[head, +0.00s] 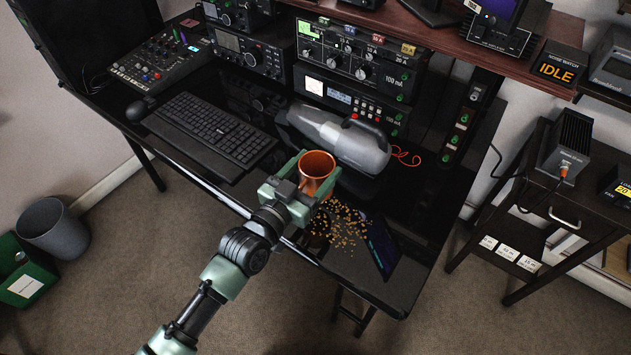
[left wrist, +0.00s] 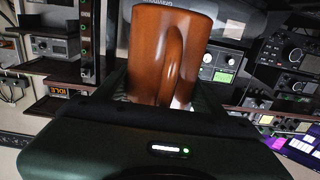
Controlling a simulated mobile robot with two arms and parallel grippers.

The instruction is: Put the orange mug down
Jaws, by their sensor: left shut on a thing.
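The orange mug (head: 316,168) is held in my left gripper (head: 301,181) near the front edge of the black desk (head: 222,178). In the head view its open top faces up towards the camera. In the left wrist view the mug (left wrist: 150,45) fills the space between the fingers, with its handle (left wrist: 174,62) facing the camera. My left gripper (left wrist: 150,95) is shut on it. Whether the mug's bottom touches the desk is hidden by the gripper. My right gripper is not in view.
A grey handheld vacuum (head: 345,138) lies just behind the mug. Small tan crumbs (head: 340,225) are scattered to its right, beside a dark tablet (head: 383,247). A keyboard (head: 210,133) is to the left. Radio units (head: 352,75) stand at the back.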

